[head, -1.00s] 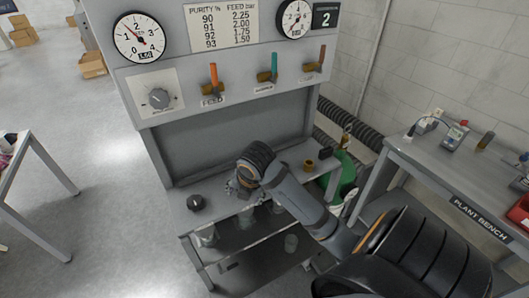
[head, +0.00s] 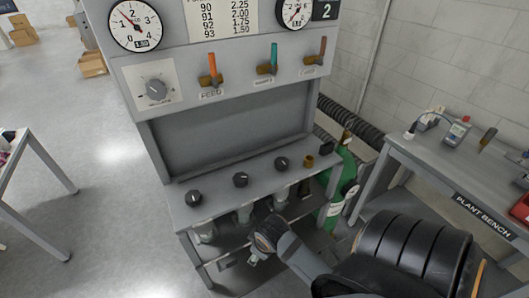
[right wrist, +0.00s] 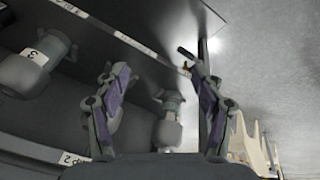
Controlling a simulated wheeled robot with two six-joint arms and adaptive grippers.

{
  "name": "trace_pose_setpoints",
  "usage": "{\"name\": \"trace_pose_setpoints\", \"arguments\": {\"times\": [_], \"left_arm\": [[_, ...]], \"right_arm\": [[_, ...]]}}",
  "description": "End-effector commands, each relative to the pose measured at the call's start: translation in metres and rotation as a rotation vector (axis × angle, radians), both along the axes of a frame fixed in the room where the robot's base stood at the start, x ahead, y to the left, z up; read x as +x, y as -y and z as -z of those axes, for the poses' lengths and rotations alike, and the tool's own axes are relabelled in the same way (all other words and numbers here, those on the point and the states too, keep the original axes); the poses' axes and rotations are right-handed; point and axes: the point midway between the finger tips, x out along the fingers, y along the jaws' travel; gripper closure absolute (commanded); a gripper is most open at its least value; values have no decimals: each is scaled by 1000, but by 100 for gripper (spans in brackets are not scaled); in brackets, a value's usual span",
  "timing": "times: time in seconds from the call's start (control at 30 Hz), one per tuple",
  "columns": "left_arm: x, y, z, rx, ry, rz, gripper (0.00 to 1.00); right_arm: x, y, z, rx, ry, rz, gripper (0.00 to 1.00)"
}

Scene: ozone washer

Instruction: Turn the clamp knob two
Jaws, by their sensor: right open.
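My right gripper (head: 254,260) is low in front of the ledge, below the middle knob and apart from all the knobs. My left gripper is out of view.
Grey cups (head: 245,212) hang under the ledge; the right wrist view shows a cup (right wrist: 168,130) and a "3" label (right wrist: 41,58). A brass fitting (head: 309,161) and a green cylinder (head: 340,190) are to the right. The plant bench (head: 400,160) stands further right.

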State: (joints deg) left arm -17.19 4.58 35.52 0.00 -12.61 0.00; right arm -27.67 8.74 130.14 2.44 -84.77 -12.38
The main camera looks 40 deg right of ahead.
Motion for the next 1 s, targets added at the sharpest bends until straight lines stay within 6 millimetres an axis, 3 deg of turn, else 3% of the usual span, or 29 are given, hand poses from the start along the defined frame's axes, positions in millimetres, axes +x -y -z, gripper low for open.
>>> {"name": "trace_pose_setpoints", "arguments": {"times": [0.03, 0.2, 0.43, 0.6, 0.9, 1.0], "left_arm": [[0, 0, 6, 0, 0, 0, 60], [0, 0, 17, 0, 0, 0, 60], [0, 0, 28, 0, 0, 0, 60], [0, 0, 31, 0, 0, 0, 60], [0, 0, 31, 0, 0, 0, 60], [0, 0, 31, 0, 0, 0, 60]], "right_arm": [[-3, 0, 16, 11, -5, 40, 31], [-9, 2, 55, 36, -11, 141, 31], [-12, 5, 98, 46, -19, 193, 31], [-15, 6, 112, 51, -23, 213, 31], [-15, 6, 114, 52, -22, 216, 31], [-15, 6, 118, 52, -24, 217, 42]]}}
